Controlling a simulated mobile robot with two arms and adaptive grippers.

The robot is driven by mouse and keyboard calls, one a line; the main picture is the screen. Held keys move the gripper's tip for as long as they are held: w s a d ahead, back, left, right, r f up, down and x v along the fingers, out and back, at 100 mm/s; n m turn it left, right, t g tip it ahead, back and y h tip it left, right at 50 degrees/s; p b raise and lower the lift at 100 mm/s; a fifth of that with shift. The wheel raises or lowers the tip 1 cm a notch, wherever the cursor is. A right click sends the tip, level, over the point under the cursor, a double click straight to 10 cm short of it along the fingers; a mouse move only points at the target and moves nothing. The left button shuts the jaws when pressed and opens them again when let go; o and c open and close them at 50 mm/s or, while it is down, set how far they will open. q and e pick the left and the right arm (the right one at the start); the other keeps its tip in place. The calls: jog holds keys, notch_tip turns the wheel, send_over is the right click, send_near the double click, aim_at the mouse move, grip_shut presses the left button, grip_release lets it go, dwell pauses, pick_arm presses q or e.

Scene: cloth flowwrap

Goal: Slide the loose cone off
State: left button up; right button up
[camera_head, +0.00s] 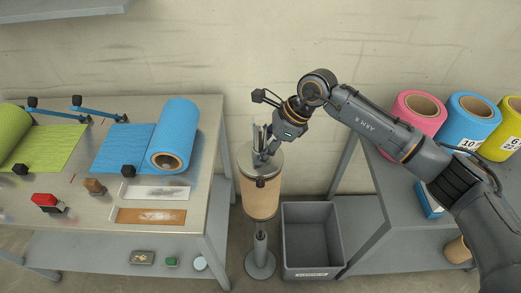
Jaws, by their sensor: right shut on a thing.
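A post stand (260,258) rises from the floor between the two tables and carries a tan cylinder (260,201). A grey disc-like cap, seemingly the cone (250,163), sits on the cylinder's top, with a small dark red knob (260,182) at its front edge. My right gripper (266,152) reaches down from the right onto the top of the stand. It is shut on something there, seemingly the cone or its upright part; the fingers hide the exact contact. My left gripper is not in view.
A grey bin (312,240) stands on the floor right of the stand. The left table (190,205) holds blue (175,130) and green rolls, a red-handled tool (46,201) and strips. The right table holds pink (416,115), blue and yellow rolls.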

jog(key=shift+r, duration=0.2)
jog(key=shift+r+p, duration=0.55)
jog(key=shift+r, duration=0.7)
notch_tip(320, 180, up, 17)
jog(key=p, duration=0.6)
jog(key=shift+r, duration=0.2)
dwell(1.4)
jog(key=shift+d, duration=0.1)
dwell(0.4)
